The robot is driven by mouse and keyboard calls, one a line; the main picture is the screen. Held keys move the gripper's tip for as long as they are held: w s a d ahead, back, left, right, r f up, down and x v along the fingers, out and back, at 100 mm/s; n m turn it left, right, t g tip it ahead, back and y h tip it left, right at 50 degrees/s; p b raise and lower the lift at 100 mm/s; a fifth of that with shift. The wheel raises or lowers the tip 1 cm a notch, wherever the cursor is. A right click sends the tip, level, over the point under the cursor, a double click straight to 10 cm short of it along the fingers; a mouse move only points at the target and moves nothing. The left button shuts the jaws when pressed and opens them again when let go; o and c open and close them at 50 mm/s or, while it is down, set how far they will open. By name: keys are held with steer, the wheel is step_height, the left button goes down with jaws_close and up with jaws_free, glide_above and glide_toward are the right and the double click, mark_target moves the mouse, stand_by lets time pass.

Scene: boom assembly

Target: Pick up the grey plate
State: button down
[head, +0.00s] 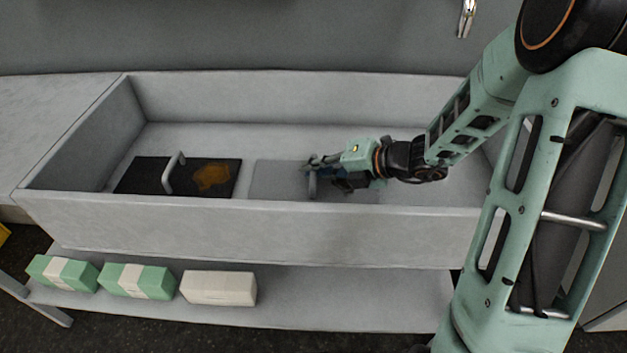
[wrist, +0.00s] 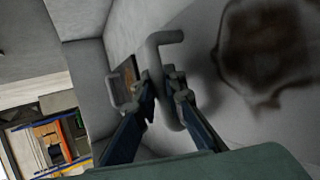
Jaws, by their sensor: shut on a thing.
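The grey plate (head: 275,180) is inside the long grey trough, right of the black plate. It is flat and has a grey bar handle (wrist: 166,38). My gripper (head: 314,166) comes in from the right and is shut on that handle; in the wrist view its fingers (wrist: 162,84) close on both sides of the bar. A dark brown stain (wrist: 265,50) marks the plate's face in the wrist view. My gripper and arm hide the plate's right part in the head view. I cannot tell whether the plate touches the trough floor.
The trough's front wall (head: 250,228) stands close in front of the plate. The black plate (head: 140,177), with a handle and an orange-brown stain, lies at left. Green and white packs (head: 137,281) and a white block (head: 218,288) sit on the shelf below. A tap (head: 466,18) hangs above.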

steer(key=shift+r, duration=0.25)
